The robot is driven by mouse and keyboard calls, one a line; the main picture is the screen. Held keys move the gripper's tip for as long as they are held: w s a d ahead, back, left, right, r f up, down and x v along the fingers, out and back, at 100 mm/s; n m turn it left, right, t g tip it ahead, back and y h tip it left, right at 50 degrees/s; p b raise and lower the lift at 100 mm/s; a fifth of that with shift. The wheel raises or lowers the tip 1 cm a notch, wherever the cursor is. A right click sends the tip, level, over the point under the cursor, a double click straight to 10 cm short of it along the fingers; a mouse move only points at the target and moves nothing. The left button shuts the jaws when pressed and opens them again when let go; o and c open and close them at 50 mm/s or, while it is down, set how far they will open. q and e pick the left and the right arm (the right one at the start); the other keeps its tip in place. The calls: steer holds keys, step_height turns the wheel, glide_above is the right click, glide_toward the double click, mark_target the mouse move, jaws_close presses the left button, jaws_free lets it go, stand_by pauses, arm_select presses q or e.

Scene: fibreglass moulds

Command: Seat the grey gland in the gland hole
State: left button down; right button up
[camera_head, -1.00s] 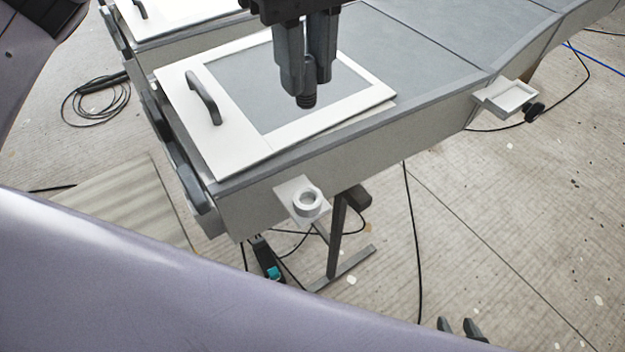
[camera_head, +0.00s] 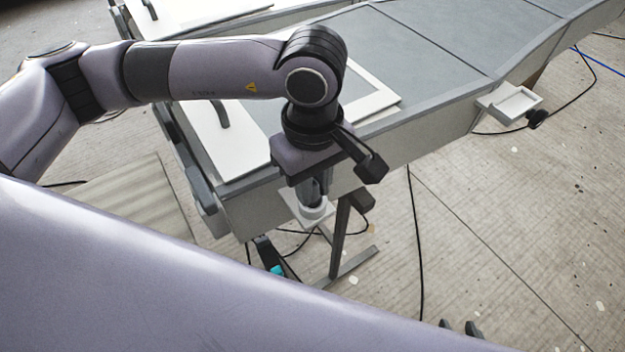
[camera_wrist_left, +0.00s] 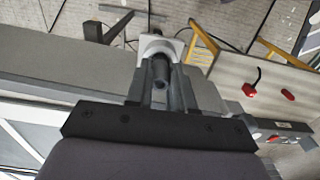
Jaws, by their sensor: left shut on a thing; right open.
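My left gripper (camera_head: 314,190) points down over the white bracket with the raised round collar (camera_head: 318,211) on the side of the mould table. It is shut on the grey gland, which is mostly hidden by the fingers in the head view. In the left wrist view the dark grey gland (camera_wrist_left: 160,70) shows between the fingers, in line with the white collar (camera_wrist_left: 155,43) beyond. I cannot tell whether the gland touches the collar or has entered its hole. My right gripper (camera_head: 460,328) shows only as two separated dark fingertips at the bottom edge; it is open.
The grey mould table (camera_head: 420,60) carries a white-framed panel (camera_head: 375,98) with a dark handle. A small white tray (camera_head: 512,103) with a black knob sticks out on its right side. A table leg (camera_head: 340,235) and black cables are below the bracket. The floor at right is mostly clear.

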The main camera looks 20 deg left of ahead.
arm_select(q)
steer(key=shift+f, duration=0.35)
steer(key=shift+f, duration=0.1)
steer(key=c, duration=1)
jaws_free()
